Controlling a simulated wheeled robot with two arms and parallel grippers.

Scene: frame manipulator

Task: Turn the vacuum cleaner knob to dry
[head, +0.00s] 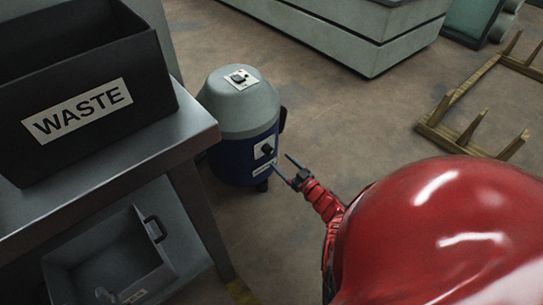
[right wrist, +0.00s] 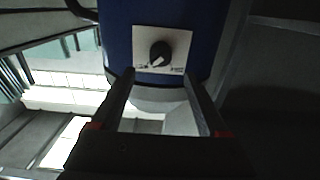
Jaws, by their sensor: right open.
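The vacuum cleaner (head: 243,105) stands on the floor, with a grey-green top and a dark blue body. Its black knob (head: 266,149) sits on a white plate on the body's side. The knob (right wrist: 160,54) also shows in the right wrist view, with a pale mark on its lower part; the plate's lettering is too small to read. My right gripper (head: 291,170) is open and empty, just to the right of and below the knob. In the right wrist view its two fingers (right wrist: 158,92) are spread, short of the knob and apart from it. My left gripper is not in view.
A metal table (head: 190,130) with a black waste bin (head: 140,95) stands at the left, close to the vacuum. A grey bin (head: 75,265) sits below it. A wooden frame (head: 440,125) lies on the floor at right.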

